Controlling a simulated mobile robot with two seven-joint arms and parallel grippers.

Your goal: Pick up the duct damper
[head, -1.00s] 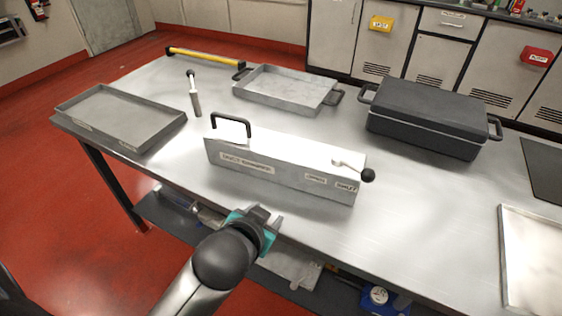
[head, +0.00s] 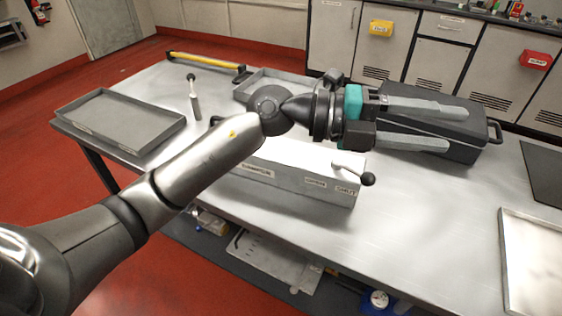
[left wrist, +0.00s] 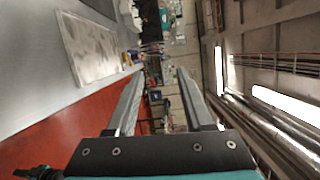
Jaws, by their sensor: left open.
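The duct damper (head: 300,178) is a long pale metal box with labels on its front and a lever with a black ball knob (head: 368,179) at its right end. It stands on the metal table. My left arm crosses in front of its left part and hides most of its black handle. My left gripper (head: 458,127) is open and empty, pointing right, in front of the dark lidded case in the head view. In the left wrist view its two fingers (left wrist: 158,88) stand apart with nothing between them. My right gripper is not in view.
The dark case (head: 470,100) stands on the table's back right. A grey tray (head: 110,122) is at the left, another, partly hidden tray (head: 258,80) at the back. A pale tray (head: 535,255) lies at the right. The table's front middle is clear.

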